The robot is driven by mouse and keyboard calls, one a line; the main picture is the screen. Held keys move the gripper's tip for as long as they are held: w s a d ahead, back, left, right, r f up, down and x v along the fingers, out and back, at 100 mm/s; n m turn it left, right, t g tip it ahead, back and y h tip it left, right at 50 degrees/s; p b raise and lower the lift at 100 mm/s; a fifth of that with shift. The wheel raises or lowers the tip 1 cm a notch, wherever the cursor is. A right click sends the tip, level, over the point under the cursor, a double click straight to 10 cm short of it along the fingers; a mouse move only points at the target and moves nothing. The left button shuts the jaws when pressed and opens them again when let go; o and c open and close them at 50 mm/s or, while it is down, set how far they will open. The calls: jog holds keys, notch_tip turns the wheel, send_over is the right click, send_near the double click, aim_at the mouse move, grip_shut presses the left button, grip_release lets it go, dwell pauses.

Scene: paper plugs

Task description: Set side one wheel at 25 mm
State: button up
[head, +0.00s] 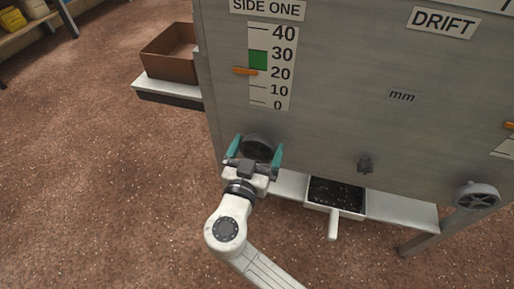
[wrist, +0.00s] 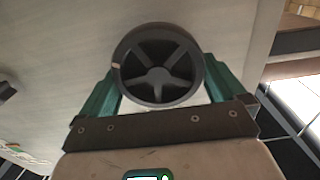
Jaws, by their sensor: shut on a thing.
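The side one wheel (wrist: 157,68) is a dark grey spoked handwheel low on the grey panel. It also shows in the head view (head: 258,147), partly hidden by my gripper. My gripper (head: 256,151) is shut on the wheel, with a teal finger on either side of its rim; it also shows in the wrist view (wrist: 158,82). A small pale mark shows on the wheel's upper left rim in the wrist view. Above it, the side one scale (head: 272,67) runs from 0 to 40.
Below the panel, a white-handled tray (head: 334,211) holds dark bits. A brown box (head: 170,52) stands at the left. Open floor lies in front.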

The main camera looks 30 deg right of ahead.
jog(key=shift+n, duration=0.3)
jog(key=n, duration=0.2)
jog(key=n+p, duration=0.1)
jog(key=n, duration=0.2)
jog(key=shift+w+a+n, duration=0.15)
jog(key=shift+n, duration=0.15)
jog(key=n+p, duration=0.1)
jog(key=n, duration=0.2)
jog(key=n+p, duration=0.2)
jog(key=n, duration=0.1)
jog(key=shift+w+a+f, duration=0.1)
jog(key=shift+w+a, duration=0.05)
jog(key=n+p, duration=0.1)
jog(key=n, duration=0.1)
jog(key=n+p, duration=0.1)
jog(key=n, duration=0.1)
jog(key=n+p, duration=0.2)
jog(key=shift+f+n, duration=0.25)
jog(key=shift+n, duration=0.15)
jog(key=n+p, duration=0.2)
jog(key=n, duration=0.2)
jog(key=shift+f+n+p, duration=0.3)
jog(key=shift+p, duration=0.1)
jog(key=shift+f, duration=0.1)
jog(key=o, duration=0.6)
jog(key=shift+a, duration=0.15)
